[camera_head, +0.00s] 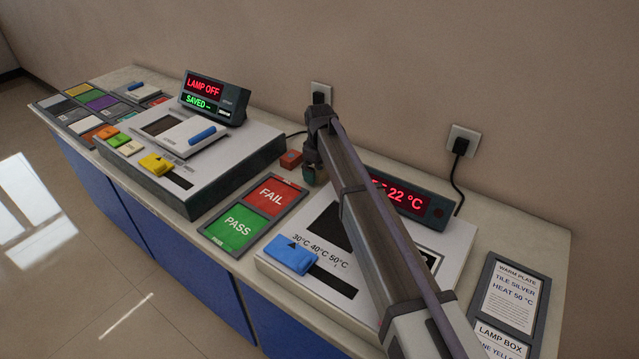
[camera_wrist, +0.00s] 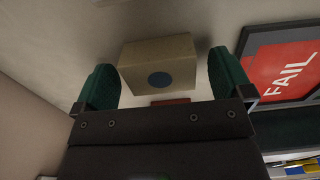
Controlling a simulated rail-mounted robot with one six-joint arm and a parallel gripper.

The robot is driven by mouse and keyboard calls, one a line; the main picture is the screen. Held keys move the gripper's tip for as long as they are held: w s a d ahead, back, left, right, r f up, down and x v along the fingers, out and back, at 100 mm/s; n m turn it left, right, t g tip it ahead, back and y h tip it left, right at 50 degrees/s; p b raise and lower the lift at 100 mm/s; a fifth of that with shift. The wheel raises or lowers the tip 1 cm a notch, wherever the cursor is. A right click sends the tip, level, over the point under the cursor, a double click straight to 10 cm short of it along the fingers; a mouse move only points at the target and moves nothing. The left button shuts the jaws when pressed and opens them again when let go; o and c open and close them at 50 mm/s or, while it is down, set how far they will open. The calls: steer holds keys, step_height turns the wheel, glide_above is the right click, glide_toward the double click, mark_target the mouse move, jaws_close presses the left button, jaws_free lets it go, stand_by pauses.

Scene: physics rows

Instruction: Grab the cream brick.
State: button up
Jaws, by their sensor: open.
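The cream brick (camera_wrist: 158,58) is a tan box with a blue disc on its near face. In the wrist view it sits on the counter top between the lines of my two green fingers. My gripper (camera_wrist: 164,72) is open, with a finger on either side of the brick and a gap showing at each side. I cannot tell how deep the brick is between the fingers. In the head view my gripper (camera_head: 310,172) points down near the back of the counter, and I cannot make out the cream brick there.
A red brick (camera_head: 291,159) lies close to my gripper; a red strip (camera_wrist: 170,101) shows below the cream brick in the wrist view. The PASS/FAIL board (camera_head: 254,212) lies nearby. The warm plate (camera_head: 300,235) is under my arm, and the lamp box (camera_head: 190,165) stands left.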

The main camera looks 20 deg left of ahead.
steer(key=shift+f, duration=0.25)
steer(key=shift+c, duration=0.3)
steer(key=c, duration=1)
steer(key=shift+r+p, duration=0.1)
steer(key=shift+p, duration=0.3)
steer(key=shift+c, duration=0.2)
step_height(320, 180, up, 10)
steer(key=p, duration=1)
